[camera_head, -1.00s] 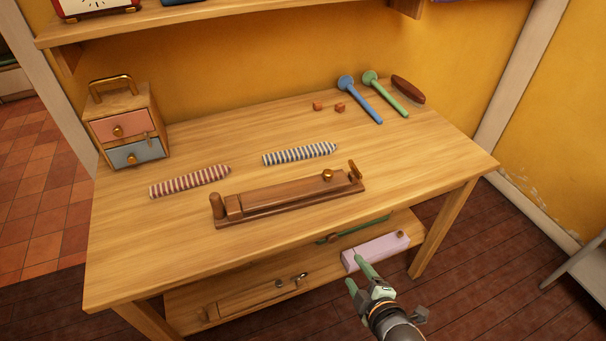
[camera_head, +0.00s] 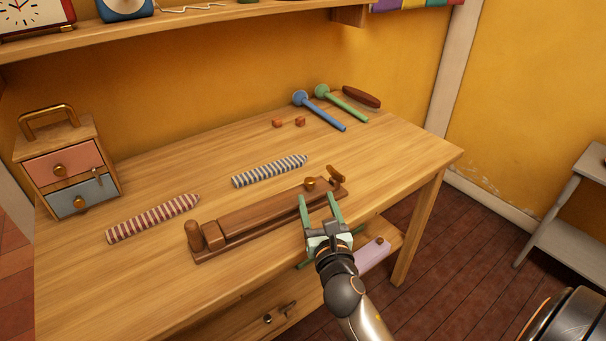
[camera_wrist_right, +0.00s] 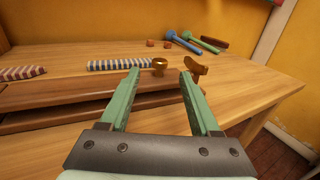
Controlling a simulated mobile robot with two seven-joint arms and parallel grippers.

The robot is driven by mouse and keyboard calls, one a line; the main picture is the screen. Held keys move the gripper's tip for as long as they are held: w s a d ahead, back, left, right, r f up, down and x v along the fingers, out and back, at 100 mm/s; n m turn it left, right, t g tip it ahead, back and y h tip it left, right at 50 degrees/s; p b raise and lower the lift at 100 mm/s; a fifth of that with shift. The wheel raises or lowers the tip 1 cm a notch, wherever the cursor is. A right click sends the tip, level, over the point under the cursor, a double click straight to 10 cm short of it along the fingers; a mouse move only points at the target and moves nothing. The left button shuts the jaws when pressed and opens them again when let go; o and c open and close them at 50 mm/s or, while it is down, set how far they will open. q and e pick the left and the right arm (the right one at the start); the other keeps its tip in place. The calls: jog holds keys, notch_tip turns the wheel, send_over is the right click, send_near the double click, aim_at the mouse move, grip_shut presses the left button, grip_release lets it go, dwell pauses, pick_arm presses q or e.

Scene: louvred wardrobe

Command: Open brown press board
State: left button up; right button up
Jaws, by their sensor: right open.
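The brown press board (camera_head: 262,218) lies on the wooden table, a long board on a base with a post at its left end. Its brass knob (camera_head: 310,184) is near the right end, beside a brown latch-like piece (camera_head: 336,174). My right gripper (camera_head: 319,203) is open and empty at the press's front right edge, its fingers pointing toward the knob. In the right wrist view the knob (camera_wrist_right: 159,66) shows beyond and between the green fingertips, and the press (camera_wrist_right: 60,97) runs off to the left. Whether a finger touches the press is unclear. My left gripper is not in view.
Two striped pieces, red (camera_head: 153,218) and blue (camera_head: 270,171), lie behind the press. A small drawer box (camera_head: 66,165) stands at the left. Mallets (camera_head: 320,112) and small blocks (camera_head: 288,122) lie at the back. The right tabletop is clear.

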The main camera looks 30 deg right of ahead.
jog(key=b+x, duration=0.1)
jog(key=x, duration=1)
jog(key=shift+w, duration=0.15)
jog(key=shift+c, duration=0.2)
grip_shut()
dwell(0.8)
